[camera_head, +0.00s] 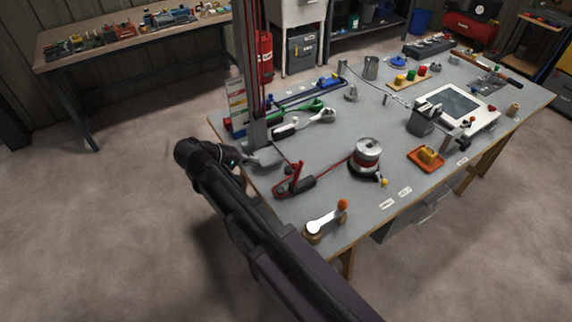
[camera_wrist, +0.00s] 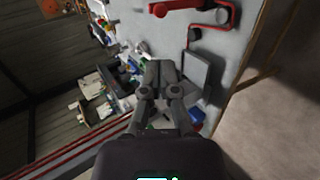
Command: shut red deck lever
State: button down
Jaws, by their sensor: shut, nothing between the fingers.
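The red deck lever (camera_head: 296,176) is on the near left part of the grey workbench, beside a dark body, with its handle tilted up. In the wrist view the red lever (camera_wrist: 200,22) shows at the top edge, partly cut off. My gripper (camera_wrist: 161,68) is shut and empty in the wrist view, apart from the lever. In the head view my gripper (camera_head: 232,156) is small and dark beside the bench's left edge, left of the lever; its fingers are hard to make out there.
A silver winch (camera_head: 367,153) stands right of the lever, with a red line between them. A metal handle with an orange knob (camera_head: 342,204) is at the front edge. A mast (camera_head: 249,80) rises at the bench's left side. Green (camera_head: 312,106) and white (camera_head: 322,117) levers lie behind.

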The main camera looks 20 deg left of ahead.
jog(key=shift+f, duration=0.1)
jog(key=b+x, duration=0.8)
jog(key=x, duration=0.6)
dwell(0.3)
